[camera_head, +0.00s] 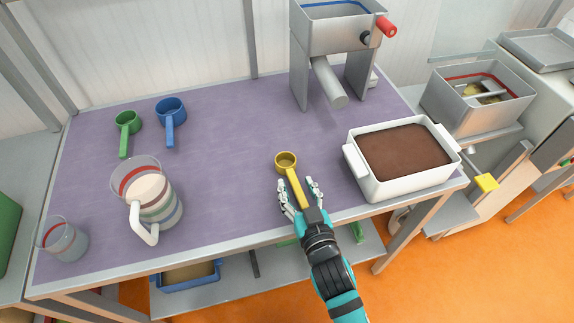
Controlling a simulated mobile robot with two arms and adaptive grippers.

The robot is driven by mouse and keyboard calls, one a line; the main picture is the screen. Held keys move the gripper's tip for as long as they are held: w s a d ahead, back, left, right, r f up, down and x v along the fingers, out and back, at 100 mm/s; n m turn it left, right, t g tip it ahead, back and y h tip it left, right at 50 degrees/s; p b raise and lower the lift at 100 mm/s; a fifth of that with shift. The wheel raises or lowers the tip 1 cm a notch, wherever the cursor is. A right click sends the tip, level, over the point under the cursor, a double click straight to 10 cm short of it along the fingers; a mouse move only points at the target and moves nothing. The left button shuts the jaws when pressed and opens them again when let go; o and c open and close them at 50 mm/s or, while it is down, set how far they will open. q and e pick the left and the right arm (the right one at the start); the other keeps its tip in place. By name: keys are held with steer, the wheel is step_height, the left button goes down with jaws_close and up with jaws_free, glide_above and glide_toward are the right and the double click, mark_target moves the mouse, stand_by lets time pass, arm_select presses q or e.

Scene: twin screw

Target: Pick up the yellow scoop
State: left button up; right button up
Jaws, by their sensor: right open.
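The yellow scoop (286,161) lies on the purple table top, its round cup facing up and its handle pointing down toward the front edge. My right gripper (302,187) is open, with its fingers on either side of the scoop's handle. The lower end of the handle reaches toward the gripper's palm, and I cannot tell whether the fingers touch it. My left gripper is not in view.
A white tub of brown powder (353,163) stands right of the scoop. A metal machine (299,70) stands behind. A jug (150,195), a glass (64,243), a green scoop (127,121) and a blue scoop (170,109) stand left. The table's middle is clear.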

steer(key=shift+x, duration=1.1)
steer(key=shift+s, duration=0.1)
jaws_close()
steer(key=shift+r, duration=0.15)
